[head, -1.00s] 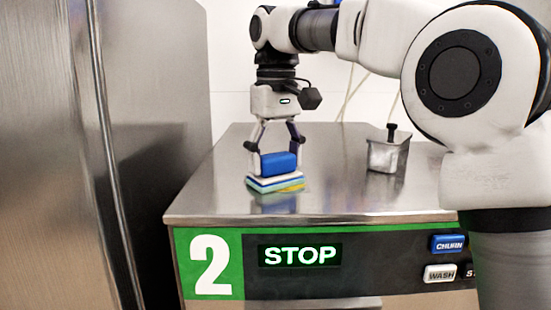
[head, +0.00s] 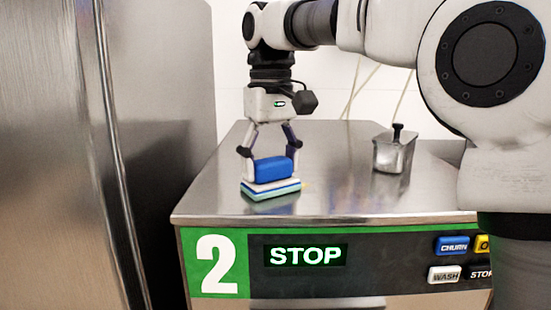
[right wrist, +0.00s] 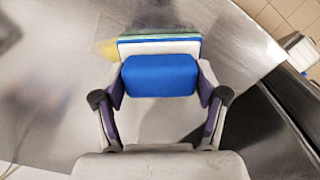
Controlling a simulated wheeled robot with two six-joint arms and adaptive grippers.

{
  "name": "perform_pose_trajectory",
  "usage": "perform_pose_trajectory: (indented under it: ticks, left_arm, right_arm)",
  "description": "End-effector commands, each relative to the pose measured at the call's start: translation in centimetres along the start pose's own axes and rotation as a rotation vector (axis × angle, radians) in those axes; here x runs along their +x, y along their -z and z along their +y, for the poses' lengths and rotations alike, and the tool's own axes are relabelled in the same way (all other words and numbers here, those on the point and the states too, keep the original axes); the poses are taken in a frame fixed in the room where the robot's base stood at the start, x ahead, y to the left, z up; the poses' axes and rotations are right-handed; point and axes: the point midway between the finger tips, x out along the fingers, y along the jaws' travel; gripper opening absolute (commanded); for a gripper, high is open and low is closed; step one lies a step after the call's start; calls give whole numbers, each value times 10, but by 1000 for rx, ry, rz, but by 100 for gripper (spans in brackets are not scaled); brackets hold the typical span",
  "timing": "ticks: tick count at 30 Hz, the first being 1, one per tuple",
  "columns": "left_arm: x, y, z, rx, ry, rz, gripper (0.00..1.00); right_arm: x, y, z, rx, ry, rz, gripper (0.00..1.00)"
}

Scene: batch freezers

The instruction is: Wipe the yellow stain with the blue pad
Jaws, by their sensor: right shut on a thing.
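The blue pad (head: 273,169) has a blue block handle on white, blue and green layers. It lies flat on the steel top (head: 335,200) of freezer 2, as far as I can tell touching it. My right gripper (head: 270,160) points down and is shut on the blue handle, which also shows between the fingers in the right wrist view (right wrist: 160,76). The yellow stain (right wrist: 107,48) shows as a pale patch beside the pad's left end in the right wrist view. In the head view only a faint trace shows right of the pad. The pad may hide part of it. My left gripper is out of view.
A small metal container (head: 393,152) with a black knob stands on the top, right of the pad. A tall steel cabinet (head: 160,110) stands at the left, across a gap. Buttons (head: 453,245) and a STOP display (head: 305,255) line the front panel.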

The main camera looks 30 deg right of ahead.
Motion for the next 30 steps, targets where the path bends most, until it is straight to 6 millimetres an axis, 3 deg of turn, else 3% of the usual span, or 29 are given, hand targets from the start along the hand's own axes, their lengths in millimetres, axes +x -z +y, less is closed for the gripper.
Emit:
perform_pose_trajectory:
  ticks: [2, 21, 30]
  left_arm:
    - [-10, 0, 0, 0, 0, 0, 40]
    - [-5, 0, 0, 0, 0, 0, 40]
    - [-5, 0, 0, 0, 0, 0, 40]
  right_arm:
    - [-4, 8, 5, 1, 1, -2, 44]
    - [1, 52, 32, 1, 0, 1, 44]
    - [2, 55, 34, 0, -1, -1, 44]
